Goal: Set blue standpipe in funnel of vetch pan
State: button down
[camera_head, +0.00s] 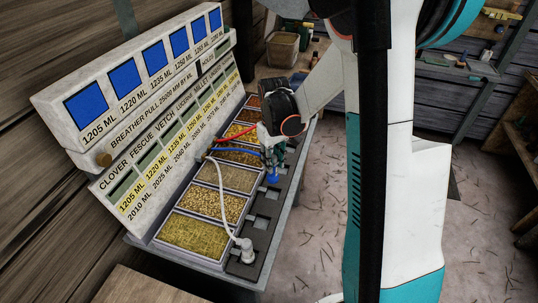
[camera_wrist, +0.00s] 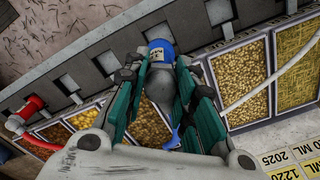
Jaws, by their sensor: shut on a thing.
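The blue standpipe shows its blue end (camera_head: 273,177) below my gripper (camera_head: 272,160) in the head view. In the wrist view my gripper (camera_wrist: 161,88) is shut around its grey body, with the blue cap (camera_wrist: 160,50) beyond the fingertips. A blue hose (camera_head: 233,151) runs to it from the labelled board. The vetch pan (camera_head: 228,176) appears third from the near end. The blue end is over the dark funnel ledge (camera_head: 285,198) near that pan. The funnel under it is hidden, and I cannot tell whether the end touches it.
A white standpipe (camera_head: 246,252) with a white hose stands at the near end of the ledge. A red standpipe (camera_wrist: 33,105) stands farther along the ledge. Other seed pans flank the vetch pan. The labelled board (camera_head: 165,130) rises on the left; open floor lies right.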

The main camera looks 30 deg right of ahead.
aim_at(273, 179)
jog(key=shift+f, duration=0.1)
notch_tip(273, 179, down, 8)
jog(key=b, duration=0.6)
jog(key=shift+b, duration=0.4)
jog(key=shift+f+b, duration=0.4)
jog(key=shift+f, duration=0.1)
dwell(0.5)
jog(key=c, duration=1.2)
grip_release()
jog(key=shift+c, duration=0.2)
notch_tip(273, 179, up, 12)
jog(key=shift+r, duration=0.1)
